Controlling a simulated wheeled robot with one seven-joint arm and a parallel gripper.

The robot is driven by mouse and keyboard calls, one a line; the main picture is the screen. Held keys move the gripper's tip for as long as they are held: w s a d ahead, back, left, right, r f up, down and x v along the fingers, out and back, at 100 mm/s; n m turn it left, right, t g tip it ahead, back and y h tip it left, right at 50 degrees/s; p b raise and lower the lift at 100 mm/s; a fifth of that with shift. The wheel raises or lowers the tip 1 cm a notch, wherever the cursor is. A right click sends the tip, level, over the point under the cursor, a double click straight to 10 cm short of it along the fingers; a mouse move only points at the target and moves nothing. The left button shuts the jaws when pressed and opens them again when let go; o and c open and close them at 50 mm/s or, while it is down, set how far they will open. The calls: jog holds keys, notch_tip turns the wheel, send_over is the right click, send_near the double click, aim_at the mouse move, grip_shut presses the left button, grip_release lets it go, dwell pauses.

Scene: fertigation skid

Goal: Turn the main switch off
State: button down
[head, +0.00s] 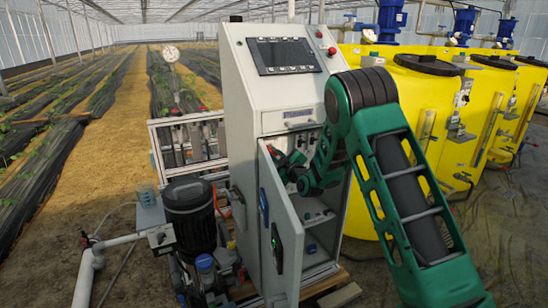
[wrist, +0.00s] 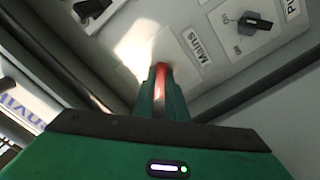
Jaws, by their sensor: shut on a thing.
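My gripper (wrist: 161,88) is shut on the red handle of the main switch (wrist: 161,70), at a panel inside the cabinet. A "Mains" label (wrist: 191,47) sits just to the right of it in the wrist view. The fingers cover most of the handle, so its angle and switch position cannot be told. In the head view my gripper (head: 284,162) reaches in behind the open cabinet door, and my arm hides part of the opening.
A black rotary switch (wrist: 255,22) is on the same panel. The grey cabinet (head: 245,95) has its door (head: 278,235) open toward the front. A dark pump (head: 192,218) stands to the left. Yellow tanks (head: 415,100) stand behind on the right.

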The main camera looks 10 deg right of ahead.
jog(key=shift+f, duration=0.15)
dwell(0.3)
jog(key=c, duration=1.8)
grip_release()
jog(key=shift+o, duration=0.2)
jog(key=v, duration=1)
jog(key=shift+s, duration=0.25)
jog(key=shift+d, duration=0.1)
